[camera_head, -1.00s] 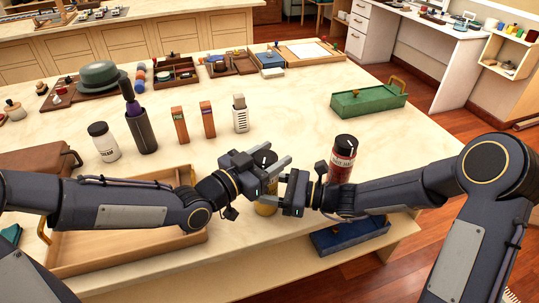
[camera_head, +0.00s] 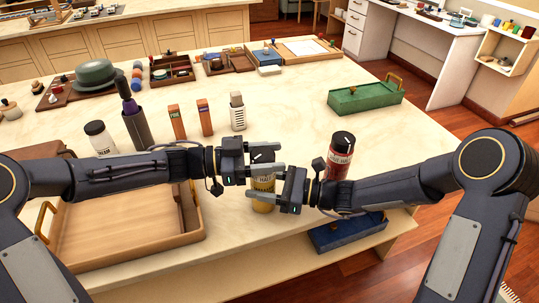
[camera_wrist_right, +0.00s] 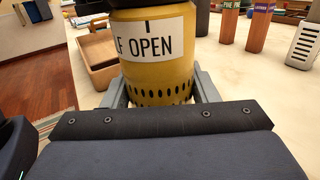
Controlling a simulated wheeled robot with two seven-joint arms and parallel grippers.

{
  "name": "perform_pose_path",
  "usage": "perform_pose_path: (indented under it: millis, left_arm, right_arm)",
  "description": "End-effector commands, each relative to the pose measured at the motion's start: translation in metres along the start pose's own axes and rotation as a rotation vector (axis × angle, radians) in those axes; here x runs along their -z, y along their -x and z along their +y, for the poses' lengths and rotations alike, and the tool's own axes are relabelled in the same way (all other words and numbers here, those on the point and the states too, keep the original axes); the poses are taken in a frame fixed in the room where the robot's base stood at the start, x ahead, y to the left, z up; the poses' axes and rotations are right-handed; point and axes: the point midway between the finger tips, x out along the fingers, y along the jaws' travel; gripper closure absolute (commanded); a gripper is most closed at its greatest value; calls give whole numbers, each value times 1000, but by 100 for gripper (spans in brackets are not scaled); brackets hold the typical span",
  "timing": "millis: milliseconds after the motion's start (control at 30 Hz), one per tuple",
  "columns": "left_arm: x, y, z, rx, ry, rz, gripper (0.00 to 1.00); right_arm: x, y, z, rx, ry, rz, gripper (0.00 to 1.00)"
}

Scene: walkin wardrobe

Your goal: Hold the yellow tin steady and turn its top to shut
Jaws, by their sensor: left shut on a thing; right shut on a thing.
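The yellow tin (camera_head: 263,202) stands upright near the table's front edge, with a dark top (camera_head: 262,153). In the right wrist view the tin (camera_wrist_right: 155,65) fills the upper middle. Its white label reads "OPEN" with a short mark above, and dark holes ring its lower body. My right gripper (camera_head: 272,193) is shut around the tin's body from the right, one finger on each side. My left gripper (camera_head: 278,158) is higher, reaching in from the left, shut on the dark top. The fingers hide part of the tin and top.
A red-labelled jar (camera_head: 340,156) stands close to the right of the tin. A wooden tray (camera_head: 125,225) lies to the left and a blue tray (camera_head: 345,233) to the right, lower. A green box (camera_head: 365,97) is farther back.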

Motion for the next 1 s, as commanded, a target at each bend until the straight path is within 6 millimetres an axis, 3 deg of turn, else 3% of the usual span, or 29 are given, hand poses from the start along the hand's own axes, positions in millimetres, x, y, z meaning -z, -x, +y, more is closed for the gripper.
perform_pose_path:
  millis: [567,600,733,1000]
  left_arm:
    - [2,0,0,-32,-3,1,73]
    - [2,0,0,-31,-3,1,46]
    - [2,0,0,-31,-2,0,29]
    - [0,0,1,-31,-1,-2,28]
  right_arm:
    - [3,0,2,-3,0,8,75]
    - [3,0,2,-3,-1,8,75]
    - [3,0,1,-3,-2,7,75]
    - [2,0,1,-1,-3,6,75]
